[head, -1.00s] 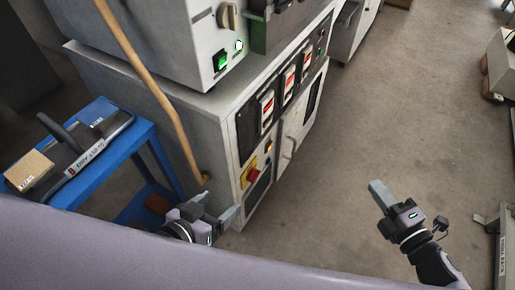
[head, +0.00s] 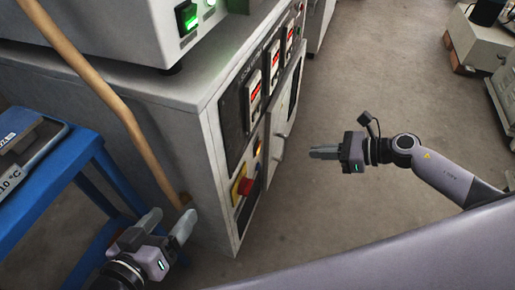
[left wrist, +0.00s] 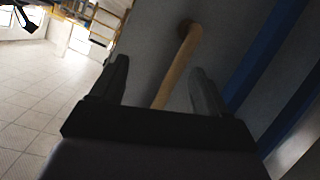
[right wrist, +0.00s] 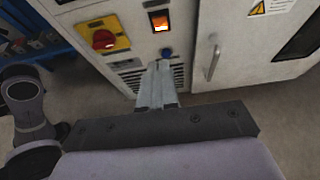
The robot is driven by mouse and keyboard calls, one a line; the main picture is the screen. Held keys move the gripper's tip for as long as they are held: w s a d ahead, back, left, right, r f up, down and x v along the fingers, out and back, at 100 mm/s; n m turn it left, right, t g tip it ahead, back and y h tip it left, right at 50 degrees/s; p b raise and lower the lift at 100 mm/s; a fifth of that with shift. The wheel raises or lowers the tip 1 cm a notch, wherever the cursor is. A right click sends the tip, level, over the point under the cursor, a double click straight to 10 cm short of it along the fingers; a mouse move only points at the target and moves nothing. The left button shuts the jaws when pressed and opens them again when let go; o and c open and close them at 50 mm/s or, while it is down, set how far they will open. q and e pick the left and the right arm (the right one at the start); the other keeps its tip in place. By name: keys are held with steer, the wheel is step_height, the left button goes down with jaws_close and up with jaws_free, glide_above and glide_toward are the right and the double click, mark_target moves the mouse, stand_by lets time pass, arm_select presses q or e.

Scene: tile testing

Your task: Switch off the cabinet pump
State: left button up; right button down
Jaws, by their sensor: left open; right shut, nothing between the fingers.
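The grey-white cabinet (head: 175,125) stands left of centre in the head view. On its front is a red rotary knob (head: 241,187) on a yellow plate, with a lit orange rocker switch (head: 258,150) above it. The right wrist view shows the knob (right wrist: 103,39), the glowing rocker (right wrist: 160,21) and a small blue button (right wrist: 166,54). I cannot read which control is the pump's. My right gripper (head: 318,152) is shut and empty, pointing at the cabinet front, apart from it. My left gripper (head: 168,222) is open and empty near the cabinet's side.
A white device with a green-lit switch (head: 187,17) sits on the cabinet. A tan hose (head: 105,90) runs down the cabinet's side. A blue cart (head: 80,165) stands at left. The cabinet door has a handle (right wrist: 212,62).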

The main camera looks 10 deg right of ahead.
stand_by(0.3)
steer(key=b, duration=0.2)
glide_toward(259, 147)
step_height(259, 147, down, 4)
steer(key=w, duration=0.1)
steer(key=w+a, duration=0.1)
steer(key=a, duration=0.1)
steer(key=w+a, duration=0.1)
steer(key=shift+w+a+r+b, duration=0.1)
steer(key=shift+a+r+b, duration=0.05)
steer(key=shift+a+b, duration=0.2)
steer(key=shift+w+a, duration=0.25)
steer(key=shift+a, duration=0.15)
arm_select(q)
steer(key=shift+a+f+m+t, duration=0.15)
steer(key=shift+a+m+t, duration=0.15)
